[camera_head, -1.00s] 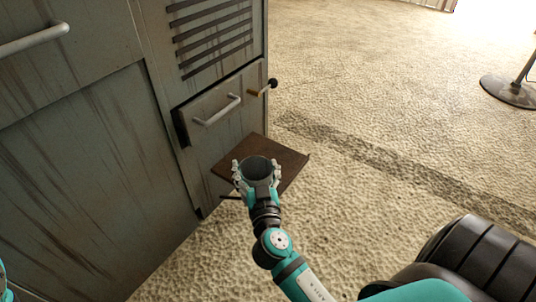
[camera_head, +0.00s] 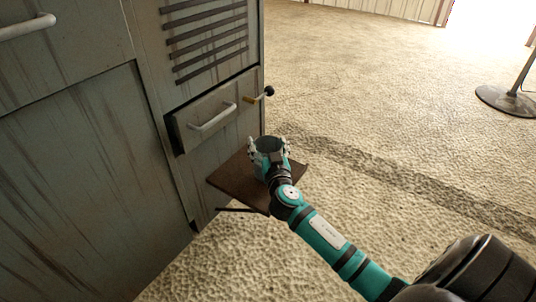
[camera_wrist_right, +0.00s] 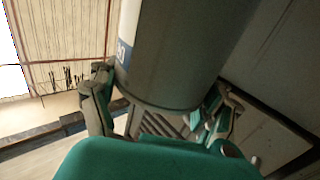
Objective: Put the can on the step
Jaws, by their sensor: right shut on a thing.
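The step is a brown flat plate (camera_head: 236,181) jutting from the cabinet's lower front. The can and gripper overlap the step's far part in the head view; I cannot tell whether the can touches it. My left gripper is not in view.
A grey metal cabinet (camera_head: 90,160) stands on the left, with a drawer handle (camera_head: 212,117) and a small yellow-and-black lever (camera_head: 259,96) above the step. A stand with a round base (camera_head: 507,101) is far right. The rough floor between is open.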

